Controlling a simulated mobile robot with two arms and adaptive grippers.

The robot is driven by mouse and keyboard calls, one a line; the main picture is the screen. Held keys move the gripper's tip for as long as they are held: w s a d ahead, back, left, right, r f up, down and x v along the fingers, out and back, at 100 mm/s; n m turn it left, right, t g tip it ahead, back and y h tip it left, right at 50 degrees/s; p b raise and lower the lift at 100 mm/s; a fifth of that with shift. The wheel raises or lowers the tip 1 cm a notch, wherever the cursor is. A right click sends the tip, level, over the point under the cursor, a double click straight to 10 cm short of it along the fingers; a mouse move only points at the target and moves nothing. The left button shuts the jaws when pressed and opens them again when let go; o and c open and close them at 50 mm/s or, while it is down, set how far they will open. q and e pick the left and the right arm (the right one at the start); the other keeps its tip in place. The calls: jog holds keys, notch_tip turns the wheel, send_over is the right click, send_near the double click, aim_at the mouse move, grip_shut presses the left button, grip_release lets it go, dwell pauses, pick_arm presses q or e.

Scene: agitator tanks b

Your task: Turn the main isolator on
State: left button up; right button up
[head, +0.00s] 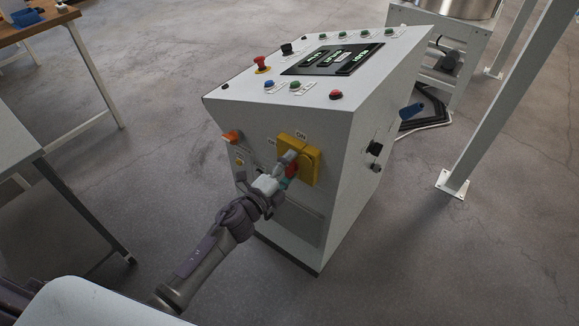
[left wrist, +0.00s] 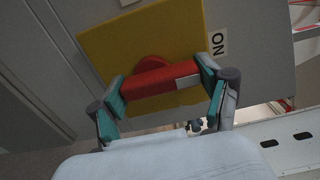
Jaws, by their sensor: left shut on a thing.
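The main isolator is a yellow square plate (head: 312,157) on the front of the grey cabinet, with a red handle (left wrist: 150,82) on it. In the left wrist view the yellow plate (left wrist: 150,35) fills the upper middle. An ON label (head: 301,135) sits above the plate; it also shows in the left wrist view (left wrist: 218,43). The handle's white-marked end lies on the ON label side. My left gripper (left wrist: 162,90) is shut on the handle, one teal pad at each end. In the head view the gripper (head: 284,170) hides most of the handle. My right gripper is not in view.
The cabinet (head: 345,140) has a sloped top with a display (head: 333,58), buttons and a red emergency stop (head: 261,63). An orange knob (head: 231,137) is left of the isolator. A table (head: 22,150) stands at the left, a white post (head: 505,100) at the right.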

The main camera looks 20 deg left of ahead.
pick_arm(q)
jog(key=o, duration=1.1)
jog(key=v, duration=1.2)
jog(key=s+a+f+n+g+y+p, duration=0.1)
jog(key=s+a+f+n+g+y, duration=0.2)
jog(key=f, duration=0.6)
jog(key=s+f+n+g+p, duration=0.1)
jog(key=s+f+n, duration=0.3)
jog(key=f, duration=0.5)
jog(key=s+a+f+n+g+y+p, duration=0.1)
jog(key=s+a+f+n+g+y, duration=0.2)
jog(key=f, duration=0.6)
jog(key=s+d+f+n+g, duration=0.1)
jog(key=s+f+n+g, duration=0.2)
jog(key=s, duration=0.7)
jog(key=s+f+n+g+p, duration=0.1)
jog(key=s+f+n+g, duration=0.2)
jog(key=s+f, duration=0.4)
jog(key=s+d+f+n+g, duration=0.1)
jog(key=s+f+n+g, duration=0.2)
jog(key=s, duration=1)
jog(key=shift+d+f+n, duration=0.2)
jog(key=shift+f, duration=0.5)
jog(key=shift+d+f+n, duration=0.15)
jog(key=shift+f+n, duration=0.05)
jog(key=shift+f, duration=0.5)
